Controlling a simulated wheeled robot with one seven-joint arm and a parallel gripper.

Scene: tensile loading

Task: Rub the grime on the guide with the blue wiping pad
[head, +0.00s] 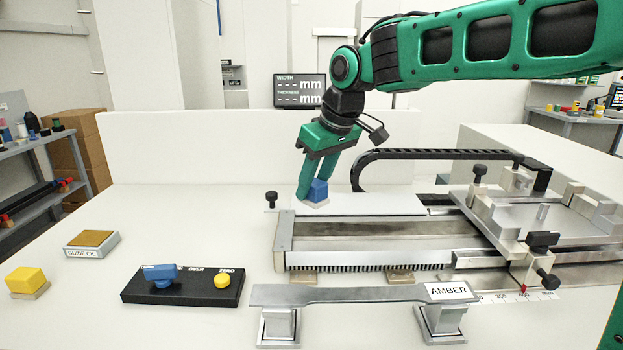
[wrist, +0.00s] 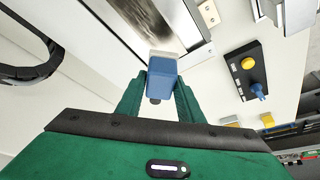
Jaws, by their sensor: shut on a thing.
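My gripper (head: 311,188) is shut on the blue wiping pad (head: 319,189), a blue block with a pale sole. In the head view the pad is at the far left part of the guide (head: 385,203), low over its pale far strip; I cannot tell if the sole touches it. In the wrist view the pad (wrist: 162,72) sits between the two green fingers (wrist: 160,88), its sole toward the metal guide (wrist: 189,20). The guide's middle channel looks dark and brownish; I cannot clearly tell grime from reflection there.
A steel carriage (head: 540,212) with clamps and knobs stands on the right. A bar labelled AMBER (head: 350,293) lies in front on two supports. A black control box (head: 185,287), a GUIDE OIL pad (head: 91,243) and a yellow block (head: 26,281) are at left. A black cable chain (head: 430,154) arches behind.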

